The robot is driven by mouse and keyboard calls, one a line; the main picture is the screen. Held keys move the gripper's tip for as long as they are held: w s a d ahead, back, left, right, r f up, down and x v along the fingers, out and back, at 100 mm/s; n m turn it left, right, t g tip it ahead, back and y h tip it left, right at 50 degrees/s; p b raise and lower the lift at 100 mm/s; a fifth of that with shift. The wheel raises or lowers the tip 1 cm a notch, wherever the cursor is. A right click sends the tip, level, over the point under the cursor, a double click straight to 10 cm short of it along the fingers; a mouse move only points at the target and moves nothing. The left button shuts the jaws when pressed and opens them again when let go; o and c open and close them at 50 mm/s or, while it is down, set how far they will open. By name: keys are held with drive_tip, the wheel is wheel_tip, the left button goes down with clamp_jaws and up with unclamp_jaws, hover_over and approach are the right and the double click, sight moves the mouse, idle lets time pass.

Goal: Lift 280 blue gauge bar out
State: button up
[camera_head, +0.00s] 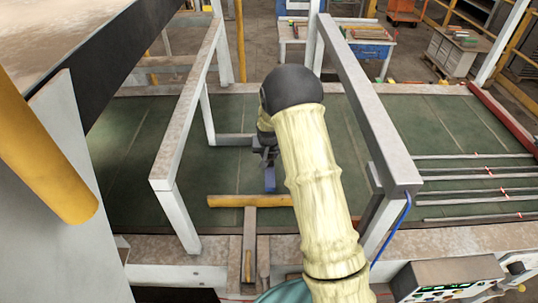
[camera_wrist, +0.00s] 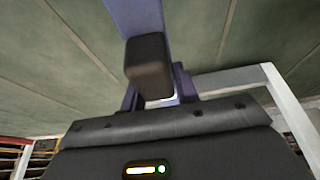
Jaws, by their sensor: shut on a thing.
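The blue gauge bar (camera_head: 270,179) hangs below my gripper (camera_head: 267,157) in the head view, between the grey frame posts. Its lower end is close to a yellow bar lying crosswise; I cannot tell whether they touch. In the wrist view the blue bar (camera_wrist: 110,17) runs from the top edge in to my gripper (camera_wrist: 155,90), which is shut on it. A dark finger hides part of the bar there. My arm hides some of the space right of the bar in the head view.
A yellow bar (camera_head: 240,201) lies across near a grey bar (camera_head: 249,245). Grey frame rails (camera_head: 190,105) and (camera_head: 370,105) stand on both sides. Thin rods (camera_head: 470,190) lie on the green surface (camera_head: 440,125) at the right. A control box (camera_head: 445,278) is at the front right.

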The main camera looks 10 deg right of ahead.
drive_tip(key=shift+r+p, duration=0.45)
drive_tip(key=shift+r, duration=0.65)
